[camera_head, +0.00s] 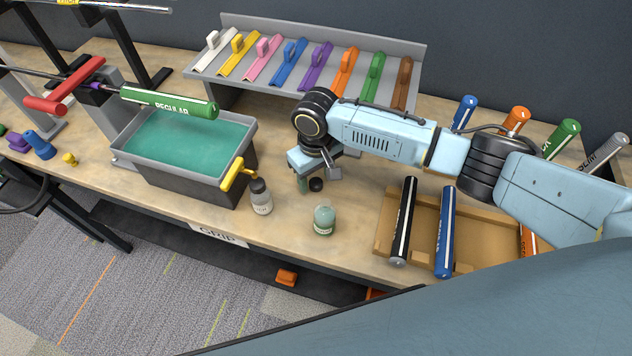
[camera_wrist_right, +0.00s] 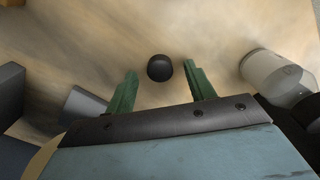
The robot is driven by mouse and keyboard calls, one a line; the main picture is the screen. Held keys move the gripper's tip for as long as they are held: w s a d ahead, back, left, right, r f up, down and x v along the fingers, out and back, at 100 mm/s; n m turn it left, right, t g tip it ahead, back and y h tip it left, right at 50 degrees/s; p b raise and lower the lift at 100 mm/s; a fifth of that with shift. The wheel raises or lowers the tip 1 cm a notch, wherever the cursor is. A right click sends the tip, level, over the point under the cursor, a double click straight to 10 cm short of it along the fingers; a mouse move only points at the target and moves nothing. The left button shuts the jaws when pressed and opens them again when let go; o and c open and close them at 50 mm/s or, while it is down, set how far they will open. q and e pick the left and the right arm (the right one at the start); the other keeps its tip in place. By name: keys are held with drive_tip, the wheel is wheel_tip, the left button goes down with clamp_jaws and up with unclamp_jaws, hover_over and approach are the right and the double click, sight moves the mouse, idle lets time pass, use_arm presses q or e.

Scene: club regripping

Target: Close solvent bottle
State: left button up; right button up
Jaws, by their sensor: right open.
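A small open bottle (camera_head: 324,218) with greenish liquid stands upright near the bench's front edge, with no cap on it. A loose black cap (camera_head: 316,184) lies on the bench behind it. A second bottle (camera_head: 261,197), clear with a dark cap on, stands to the left. My right gripper (camera_head: 317,181) points down over the loose cap. In the right wrist view its green fingers (camera_wrist_right: 160,88) are apart, with the cap (camera_wrist_right: 160,68) showing in the gap between them, not gripped. My left gripper is not in view.
A grey tray (camera_head: 187,178) of teal liquid with a yellow-handled tap stands left. A wooden tray (camera_head: 480,240) with black and blue grips lies right. A translucent bottle (camera_wrist_right: 275,75) shows close to my right gripper in the wrist view.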

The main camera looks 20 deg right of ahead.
sight(316, 182)
drive_tip(key=shift+f, duration=0.55)
drive_tip(key=c, duration=1)
drive_tip(key=shift+r, duration=0.1)
wheel_tip(316, 182, up, 18)
drive_tip(key=shift+p, duration=0.5)
